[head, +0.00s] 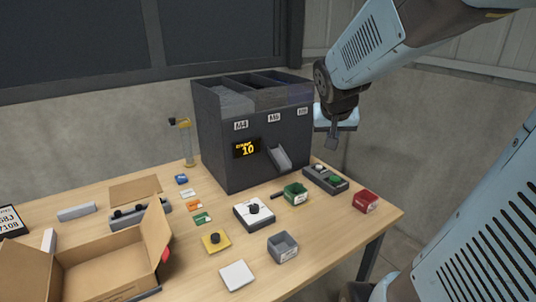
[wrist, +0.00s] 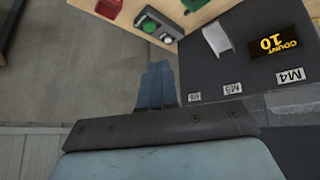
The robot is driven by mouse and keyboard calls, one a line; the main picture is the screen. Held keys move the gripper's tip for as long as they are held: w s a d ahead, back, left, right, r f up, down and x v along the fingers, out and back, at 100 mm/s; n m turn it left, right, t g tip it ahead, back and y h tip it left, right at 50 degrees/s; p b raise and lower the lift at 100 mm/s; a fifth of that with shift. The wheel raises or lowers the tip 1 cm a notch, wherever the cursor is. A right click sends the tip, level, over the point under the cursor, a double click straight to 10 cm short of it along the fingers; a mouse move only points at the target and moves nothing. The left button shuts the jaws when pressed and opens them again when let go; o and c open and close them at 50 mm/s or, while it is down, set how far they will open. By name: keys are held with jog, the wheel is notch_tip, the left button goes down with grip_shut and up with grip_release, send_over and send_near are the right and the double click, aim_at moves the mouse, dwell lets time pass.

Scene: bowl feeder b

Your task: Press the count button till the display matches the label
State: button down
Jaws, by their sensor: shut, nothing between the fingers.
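The dark feeder (head: 215,140) stands at the back of the table. Its yellow display (head: 246,149) reads "COUNT 10"; it also shows upside down in the wrist view (wrist: 272,43). A grey button box (head: 325,179) right of the feeder has a white button (head: 318,167) and a green button (head: 335,181). Both buttons also show in the wrist view, green (wrist: 150,27) and white (wrist: 167,40). A green bin (head: 296,193) bears a white label too small to read. My gripper (head: 331,145) is shut and empty, above and behind the button box, right of the feeder, touching nothing.
A grey chute (head: 279,158) sticks out of the feeder front. A red bin (head: 366,201), grey bin (head: 283,247), white box with black knob (head: 254,212) and yellow block (head: 216,241) stand on the table. An open carton (head: 105,262) fills the front left. Air around my gripper is free.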

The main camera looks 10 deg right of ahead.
jog(key=w+d+f+m, duration=0.2)
jog(key=w+d+f, duration=0.4)
jog(key=w, duration=0.4)
jog(key=m+t+y, duration=0.3)
jog(key=m, duration=0.1)
send_over(337, 179)
notch_tip(337, 179, down, 9)
jog(key=shift+a, duration=0.15)
jog(key=shift+f, duration=4.35)
jog(key=shift+f, duration=0.1)
jog(key=shift+s+f, duration=0.1)
jog(key=shift+f, duration=0.15)
